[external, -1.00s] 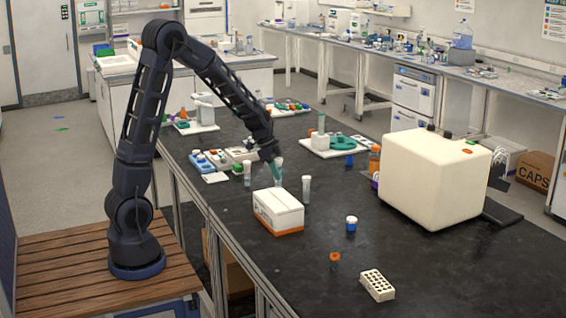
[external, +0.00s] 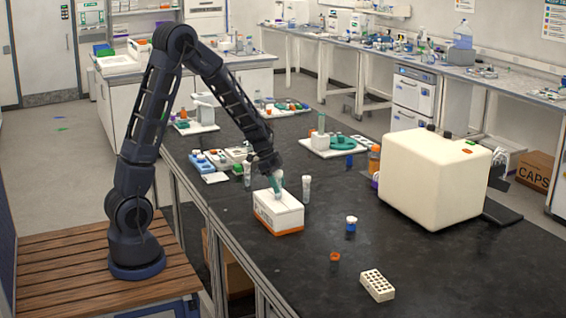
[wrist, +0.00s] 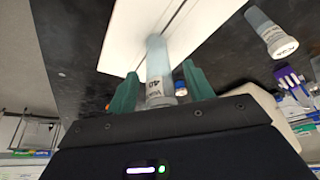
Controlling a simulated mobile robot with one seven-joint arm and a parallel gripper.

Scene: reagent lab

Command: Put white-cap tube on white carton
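The white-cap tube (wrist: 157,60) is between my gripper's two green fingers in the wrist view, its cap toward the camera and its far end against the top of the white carton. Narrow gaps show between the tube and both fingers. My gripper (external: 277,186) is open around it, low over the carton. The white carton (external: 277,217) has an orange lower band and stands on the black bench. The carton's pale top (wrist: 122,45) also shows in the wrist view. In the external view the fingers partly cover the tube.
Another capped tube (external: 306,189) stands just right of the carton, and one (external: 247,174) stands behind it to the left. A blue tube (external: 351,224), an orange-capped vial (external: 335,258) and a white rack (external: 377,285) are to the front right. A large cream box (external: 430,180) stands at right.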

